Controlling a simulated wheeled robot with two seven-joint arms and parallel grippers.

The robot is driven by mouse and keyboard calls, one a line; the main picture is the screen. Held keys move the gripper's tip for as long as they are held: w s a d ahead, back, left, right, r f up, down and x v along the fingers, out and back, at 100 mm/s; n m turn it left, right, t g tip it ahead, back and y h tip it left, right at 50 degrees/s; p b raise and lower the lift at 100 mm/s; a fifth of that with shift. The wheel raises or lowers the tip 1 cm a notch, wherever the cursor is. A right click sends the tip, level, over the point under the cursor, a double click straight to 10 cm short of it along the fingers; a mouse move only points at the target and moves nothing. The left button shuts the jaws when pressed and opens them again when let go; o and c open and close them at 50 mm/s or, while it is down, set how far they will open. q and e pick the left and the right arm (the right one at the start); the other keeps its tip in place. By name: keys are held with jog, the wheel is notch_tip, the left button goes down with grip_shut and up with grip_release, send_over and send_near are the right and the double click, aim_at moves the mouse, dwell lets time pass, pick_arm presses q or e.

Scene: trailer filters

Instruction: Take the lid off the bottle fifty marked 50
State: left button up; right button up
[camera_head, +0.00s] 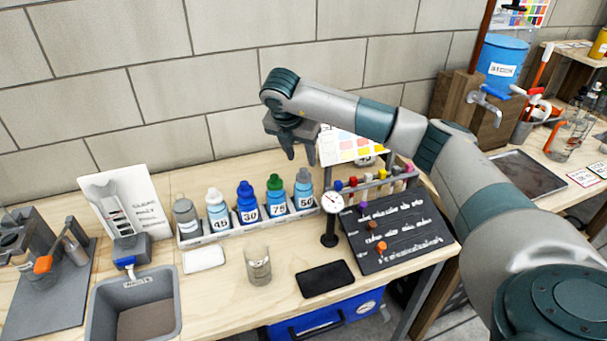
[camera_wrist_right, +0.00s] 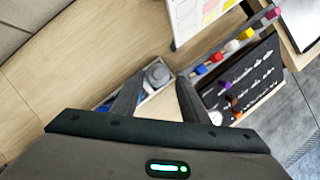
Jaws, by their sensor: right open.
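The bottle marked 50 (camera_head: 304,199) stands at the right end of a white rack (camera_head: 250,228). It has a light blue body and a grey lid (camera_head: 303,175), which is on. My right gripper (camera_head: 301,157) is open and empty, pointing down just above this lid. In the right wrist view the grey lid (camera_wrist_right: 157,74) shows between the two spread fingers of the right gripper (camera_wrist_right: 160,77), nearer the left one. The rest of that bottle is mostly hidden there. My left gripper is out of view.
Bottles marked 75 (camera_head: 277,205), 30 (camera_head: 247,213) and 45 (camera_head: 217,223) stand close in the same rack, with a grey bottle (camera_head: 185,222) at its left end. A dial gauge (camera_head: 332,204) and a rack of coloured-top tubes (camera_head: 375,183) stand to the right. A glass (camera_head: 258,272) is in front.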

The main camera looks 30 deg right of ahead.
aim_at(303, 170)
jog(key=shift+f+p, duration=0.45)
jog(key=shift+p, duration=0.1)
jog(key=p+x, duration=0.1)
jog(key=x, duration=0.2)
jog(key=shift+s+a+p, duration=0.1)
jog(key=shift+a+p, duration=0.05)
jog(key=shift+p, duration=0.2)
jog(key=shift+d+f, duration=0.2)
jog(key=shift+f, duration=0.5)
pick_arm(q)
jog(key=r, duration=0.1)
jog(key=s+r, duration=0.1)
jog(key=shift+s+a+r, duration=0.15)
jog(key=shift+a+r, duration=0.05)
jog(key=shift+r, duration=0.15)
pick_arm(e)
jog(key=shift+c, duration=0.6)
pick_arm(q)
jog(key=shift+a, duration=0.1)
pick_arm(e)
grip_shut()
